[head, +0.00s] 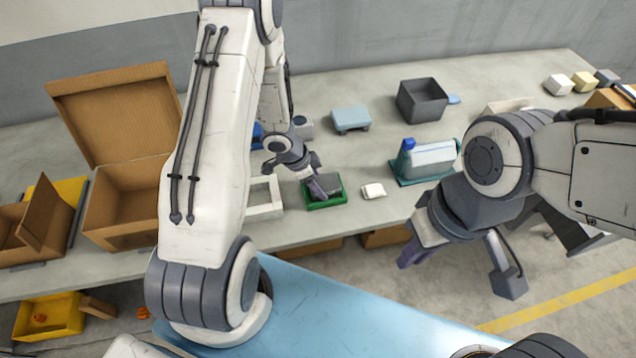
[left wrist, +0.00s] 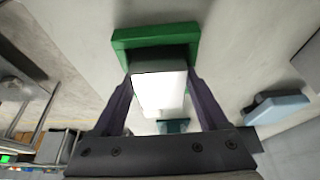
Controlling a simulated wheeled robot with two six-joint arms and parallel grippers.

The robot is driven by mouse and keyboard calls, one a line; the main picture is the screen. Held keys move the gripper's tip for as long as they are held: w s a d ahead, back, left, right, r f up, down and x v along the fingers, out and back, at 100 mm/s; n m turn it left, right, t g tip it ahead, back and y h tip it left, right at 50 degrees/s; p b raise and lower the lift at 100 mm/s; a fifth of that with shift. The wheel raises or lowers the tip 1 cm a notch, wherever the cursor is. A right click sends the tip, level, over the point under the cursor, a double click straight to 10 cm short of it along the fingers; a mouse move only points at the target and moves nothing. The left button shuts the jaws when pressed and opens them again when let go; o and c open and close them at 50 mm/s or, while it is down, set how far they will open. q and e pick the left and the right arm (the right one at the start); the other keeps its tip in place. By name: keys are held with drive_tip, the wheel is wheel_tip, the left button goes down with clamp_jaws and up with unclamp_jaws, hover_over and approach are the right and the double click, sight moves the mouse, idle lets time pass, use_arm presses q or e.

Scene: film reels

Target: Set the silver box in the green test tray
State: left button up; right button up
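The silver box (left wrist: 160,88) is between the two fingers of my left gripper (left wrist: 161,98), which look closed against its sides. In the left wrist view the box overlaps the green test tray (left wrist: 155,35). In the head view my left gripper (head: 318,188) is at the green tray (head: 325,204), and the box (head: 330,180) appears within the tray's outline. I cannot tell whether the box rests on the tray floor; the fingers hide part of it. My right gripper (head: 460,268) is open and empty in front of the table, its fingers wide apart.
A small white block (head: 373,190) lies right of the green tray. A white frame-like tray (head: 264,198) is to its left. A blue-capped jug (head: 430,158) stands on a teal tray. A dark grey bin (head: 422,100) and a light blue stand (head: 350,118) are behind.

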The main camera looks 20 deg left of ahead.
use_arm(q)
drive_tip(key=shift+r, duration=0.35)
drive_tip(key=p+v, duration=0.5)
drive_tip(key=v, duration=0.6)
wheel_tip(320, 180, up, 8)
drive_tip(key=n+t+y, duration=0.1)
drive_tip(key=t+y, duration=0.1)
drive_tip(key=y, duration=0.1)
hover_over(318, 178)
drive_tip(key=s+d+r+n+y, duration=0.2)
drive_tip(key=s+d+r, duration=0.15)
drive_tip(key=r, duration=0.25)
drive_tip(key=s+d+r+g, duration=0.1)
drive_tip(key=s+d+r, duration=0.1)
drive_tip(key=s, duration=0.5)
drive_tip(key=s+d+r+g+h, duration=0.1)
drive_tip(key=s+d+g, duration=0.1)
drive_tip(key=s+d, duration=0.3)
drive_tip(key=s+d+r+g+h, duration=0.1)
drive_tip(key=s+d, duration=0.3)
drive_tip(key=s, duration=0.6)
drive_tip(key=shift+d+r+n+g, duration=0.2)
drive_tip(key=shift+r+n+g, duration=0.15)
drive_tip(key=shift+r, duration=0.5)
